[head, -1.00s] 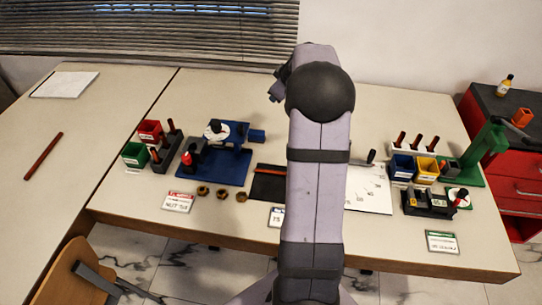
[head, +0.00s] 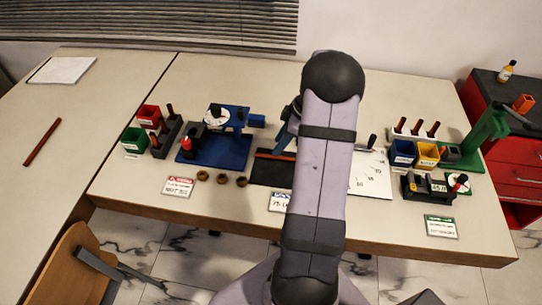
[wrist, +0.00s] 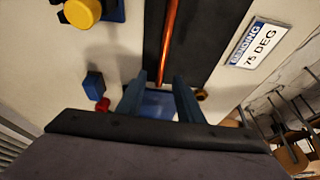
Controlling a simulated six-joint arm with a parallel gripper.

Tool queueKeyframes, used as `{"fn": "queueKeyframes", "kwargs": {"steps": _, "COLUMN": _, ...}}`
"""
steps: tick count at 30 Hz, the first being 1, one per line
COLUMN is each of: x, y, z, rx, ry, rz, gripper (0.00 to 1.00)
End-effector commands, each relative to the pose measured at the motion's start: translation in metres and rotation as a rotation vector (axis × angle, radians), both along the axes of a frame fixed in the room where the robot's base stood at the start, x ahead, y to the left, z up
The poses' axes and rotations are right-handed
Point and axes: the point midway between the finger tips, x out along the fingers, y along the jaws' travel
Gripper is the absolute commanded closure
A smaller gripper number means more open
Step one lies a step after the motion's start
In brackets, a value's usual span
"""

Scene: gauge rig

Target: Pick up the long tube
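A thin copper-red tube (head: 272,154) lies on a black mat (head: 268,173) in the middle of the table, partly hidden behind my arm. In the wrist view the tube (wrist: 168,40) runs down the mat toward the space between my fingers. My gripper (head: 284,140) shows beside my arm, near the tube. In the wrist view my gripper (wrist: 159,100) has its two blue fingers apart, with no visible grip on the tube. Another dark red tube (head: 42,142) lies alone on the left table. I cannot tell for sure which is the longer.
A blue fixture (head: 215,150) stands left of the mat, with red and green bins (head: 134,139) beyond it. A white marked board (head: 370,175) lies right of my arm. Blue and yellow bins (head: 427,155) and a green stand (head: 485,135) are at right. Placards line the front edge.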

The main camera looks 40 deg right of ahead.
Motion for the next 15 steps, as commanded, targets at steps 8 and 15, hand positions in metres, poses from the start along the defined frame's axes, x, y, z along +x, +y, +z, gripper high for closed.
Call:
{"fn": "queueKeyframes", "kwargs": {"steps": 8, "x": 0.003, "y": 0.008, "z": -0.022, "rx": 0.004, "ry": 0.004, "rz": 0.001, "gripper": 0.67}}
{"fn": "queueKeyframes", "kwargs": {"steps": 15, "x": 0.009, "y": 0.013, "z": -0.046, "rx": 0.000, "ry": 0.001, "rz": 0.001, "gripper": 0.67}}
